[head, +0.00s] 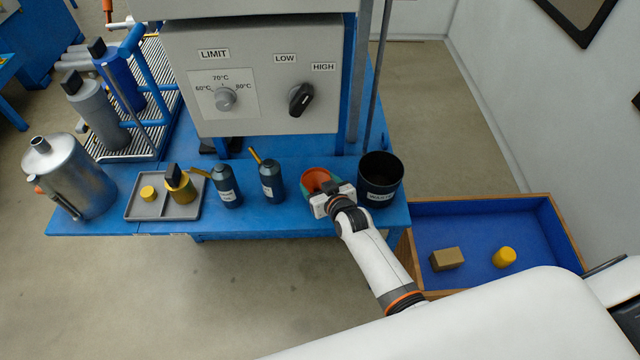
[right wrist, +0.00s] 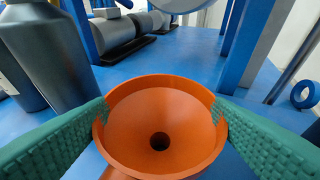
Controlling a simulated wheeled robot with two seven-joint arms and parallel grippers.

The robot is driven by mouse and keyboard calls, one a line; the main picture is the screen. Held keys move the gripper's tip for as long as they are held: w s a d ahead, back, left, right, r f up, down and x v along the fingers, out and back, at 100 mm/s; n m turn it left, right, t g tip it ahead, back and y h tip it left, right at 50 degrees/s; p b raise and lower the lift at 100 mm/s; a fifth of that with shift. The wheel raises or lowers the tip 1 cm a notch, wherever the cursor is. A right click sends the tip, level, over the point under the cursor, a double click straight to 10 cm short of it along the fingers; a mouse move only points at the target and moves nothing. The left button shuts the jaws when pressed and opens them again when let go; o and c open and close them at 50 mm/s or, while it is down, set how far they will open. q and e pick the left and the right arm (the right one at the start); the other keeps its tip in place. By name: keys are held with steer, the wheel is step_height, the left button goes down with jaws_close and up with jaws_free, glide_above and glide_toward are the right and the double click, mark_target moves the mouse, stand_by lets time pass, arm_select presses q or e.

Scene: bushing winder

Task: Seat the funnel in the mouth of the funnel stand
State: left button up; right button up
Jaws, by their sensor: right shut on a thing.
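The orange funnel (head: 315,178) is over the right part of the blue bench, just left of the black bin. My right gripper (head: 320,186) is shut on it. In the right wrist view the funnel (right wrist: 160,100) faces the camera with its wide mouth and dark centre hole, and the green finger pads of my gripper (right wrist: 160,112) press its rim from both sides. I cannot tell whether the funnel touches the bench. I cannot make out the funnel stand in either view. My left gripper is not in view.
A black bin (head: 380,178) stands right of the funnel. Dark bottles (head: 270,180) (head: 226,186) stand to its left, then a grey tray (head: 150,208) and a metal canister (head: 75,178). A grey control box (head: 255,80) overhangs behind. A blue-lined crate (head: 480,225) is at lower right.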

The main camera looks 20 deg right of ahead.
steer(key=shift+f, duration=0.35)
steer(key=o, duration=1.1)
steer(key=p+v, duration=0.1)
steer(key=v, duration=1.1)
steer(key=shift+r, duration=0.1)
steer(key=s+f+g, duration=0.3)
steer(key=s+f, duration=0.4)
steer(key=f, duration=0.4)
steer(key=s+f+g, duration=0.3)
steer(key=s+f, duration=0.3)
steer(key=f, duration=0.6)
steer(key=s+d+f+g, duration=0.1)
steer(key=s+f, duration=0.3)
steer(key=s, duration=0.4)
steer(key=s+d+f+g+h, duration=0.1)
steer(key=s+d+f+g, duration=0.1)
steer(key=s+f, duration=0.3)
steer(key=s+d+f+n+g, duration=0.1)
steer(key=s+d+f+g, duration=0.1)
steer(key=s, duration=1)
steer(key=shift+s+f+g+h, duration=0.15)
steer(key=shift+f+g, duration=0.15)
steer(key=shift+f, duration=0.3)
steer(key=shift+s+f+g+h, duration=0.15)
steer(key=shift+f+g, duration=0.15)
steer(key=shift+f, duration=0.3)
